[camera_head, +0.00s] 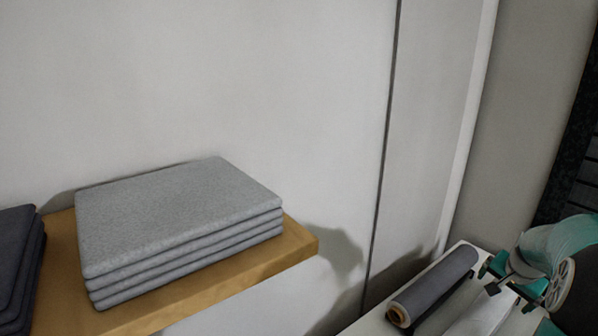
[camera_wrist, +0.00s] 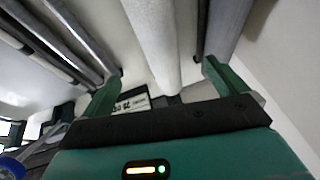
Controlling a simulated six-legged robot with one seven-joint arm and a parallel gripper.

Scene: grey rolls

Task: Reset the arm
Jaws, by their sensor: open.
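My gripper (camera_wrist: 161,74) shows in the wrist view with its two green fingers spread apart. No object is visibly held between them. A pale, light grey roll (camera_wrist: 156,35) lies beyond the gap, running away from the gripper; I cannot tell how far off it is. A small label with dark print (camera_wrist: 131,103) shows near the left finger. In the head view, teal and dark parts of my arm are at the lower right edge, over a white surface; most of the arm is out of view.
A dark grey roll (camera_head: 436,284) lies on the white surface close to my arm. A wooden shelf (camera_head: 300,241) bears folded light grey cloths (camera_head: 180,215) and a dark folded stack (camera_head: 20,262). A pale wall (camera_head: 250,80) stands behind. More grey rolls (camera_wrist: 222,30) show in the wrist view.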

